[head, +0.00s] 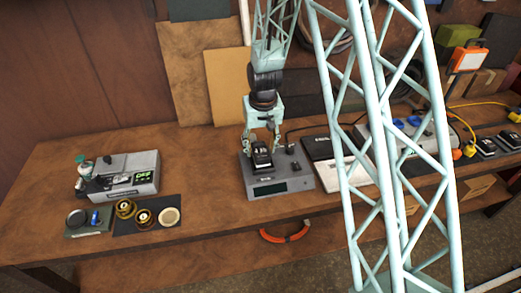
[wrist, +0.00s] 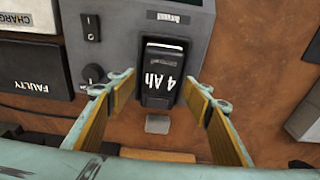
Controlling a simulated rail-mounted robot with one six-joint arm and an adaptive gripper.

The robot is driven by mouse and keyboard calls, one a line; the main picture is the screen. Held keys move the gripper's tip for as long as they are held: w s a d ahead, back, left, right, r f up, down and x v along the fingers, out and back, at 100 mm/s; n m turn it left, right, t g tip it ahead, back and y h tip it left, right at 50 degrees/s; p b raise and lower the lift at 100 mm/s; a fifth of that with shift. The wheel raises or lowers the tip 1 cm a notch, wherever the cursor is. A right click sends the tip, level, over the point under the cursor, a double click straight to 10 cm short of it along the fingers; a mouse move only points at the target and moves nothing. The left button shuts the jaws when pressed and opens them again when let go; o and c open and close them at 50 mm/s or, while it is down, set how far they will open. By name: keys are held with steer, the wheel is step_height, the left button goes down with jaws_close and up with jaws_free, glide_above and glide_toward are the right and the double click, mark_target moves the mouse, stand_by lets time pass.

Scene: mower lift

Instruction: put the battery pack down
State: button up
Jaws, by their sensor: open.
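The battery pack (wrist: 163,75) is a black block marked "4 Ah". It sits upright on the grey tester unit (wrist: 120,28), which has a rocker switch and a knob. In the head view the pack (head: 262,156) stands on top of the tester (head: 254,189), behind its dark display. My gripper (head: 262,140) is open above the pack, its fingers coming down on both sides. In the wrist view my gripper's (wrist: 162,82) fingers stand left and right of the pack, with gaps showing on both sides. Whether the pack is fully seated cannot be told.
A black tray (wrist: 28,90) marked "FAULTY" and a white tray (wrist: 28,14) with a partly visible "CHARG" label lie beside the tester. A grey machine (head: 140,177) and round parts on a dark mat (head: 160,226) stand left. Bench between is clear.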

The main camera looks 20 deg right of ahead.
mark_target(262, 153)
step_height(262, 153, up, 11)
steer(key=s, duration=0.1)
steer(key=shift+s, duration=0.4)
stand_by(0.3)
stand_by(0.8)
steer(key=s+r+t, duration=0.1)
steer(key=s+r, duration=1.8)
steer(key=r, duration=0.2)
steer(key=s+r, duration=0.3)
steer(key=s, duration=0.9)
steer(key=s+r+t, duration=0.1)
steer(key=s+r, duration=0.3)
steer(key=s, duration=0.8)
steer(key=shift+s+n, duration=0.3)
steer(key=shift+s, duration=0.05)
